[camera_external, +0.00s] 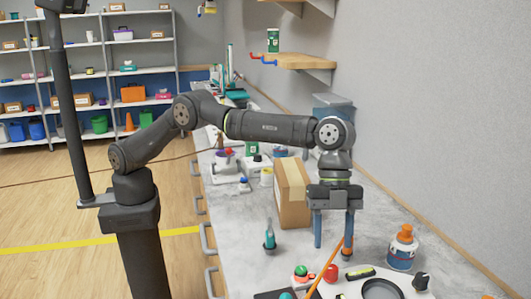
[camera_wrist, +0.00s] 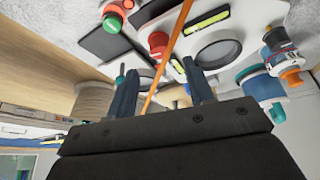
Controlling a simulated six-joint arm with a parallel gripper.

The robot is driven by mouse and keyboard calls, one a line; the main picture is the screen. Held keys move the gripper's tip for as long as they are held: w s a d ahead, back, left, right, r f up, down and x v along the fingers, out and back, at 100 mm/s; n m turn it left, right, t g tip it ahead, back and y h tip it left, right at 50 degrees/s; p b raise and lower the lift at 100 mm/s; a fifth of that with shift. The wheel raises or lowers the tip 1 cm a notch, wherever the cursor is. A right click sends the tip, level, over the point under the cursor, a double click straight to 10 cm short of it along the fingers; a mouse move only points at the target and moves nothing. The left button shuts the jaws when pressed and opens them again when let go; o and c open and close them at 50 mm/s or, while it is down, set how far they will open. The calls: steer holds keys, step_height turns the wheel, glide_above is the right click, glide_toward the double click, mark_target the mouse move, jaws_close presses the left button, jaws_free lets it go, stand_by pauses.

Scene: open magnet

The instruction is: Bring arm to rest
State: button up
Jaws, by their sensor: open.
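My gripper (camera_external: 333,244) hangs from my arm over the worktop (camera_external: 235,262) with its two blue-grey fingers pointing down. In the wrist view my gripper (camera_wrist: 160,68) has its fingers well apart. A thin orange rod (camera_external: 322,268) is near the fingers. In the wrist view the rod (camera_wrist: 170,56) runs slantwise across the space between the fingers; I cannot tell whether it touches either one. Nothing is clamped between the fingers.
A cardboard box (camera_external: 292,196) stands close left of my gripper. An orange-capped bottle (camera_external: 402,248) is to the right, a small teal bottle (camera_external: 269,236) to the left. A red button (camera_external: 331,273) is below. A wall shelf (camera_external: 297,61) juts out above; the wall bounds the right.

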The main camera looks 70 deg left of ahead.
mark_target(331, 267)
steer(key=x, duration=0.5)
steer(key=shift+f, duration=0.25)
steer(key=shift+s+d+f, duration=0.1)
steer(key=shift+d+f, duration=0.05)
steer(key=shift+d, duration=0.05)
steer(key=n+t, duration=0.1)
steer(key=n, duration=0.2)
steer(key=n+t, duration=0.1)
steer(key=n, duration=0.2)
steer(key=shift+s+t, duration=0.2)
steer(key=shift+t, duration=0.1)
steer(key=n+t, duration=0.1)
steer(key=n, duration=0.1)
steer(key=n+y, duration=0.1)
steer(key=n, duration=0.1)
steer(key=shift+s+n+t, duration=0.1)
steer(key=shift+n+t, duration=0.3)
steer(key=shift+v, duration=1.15)
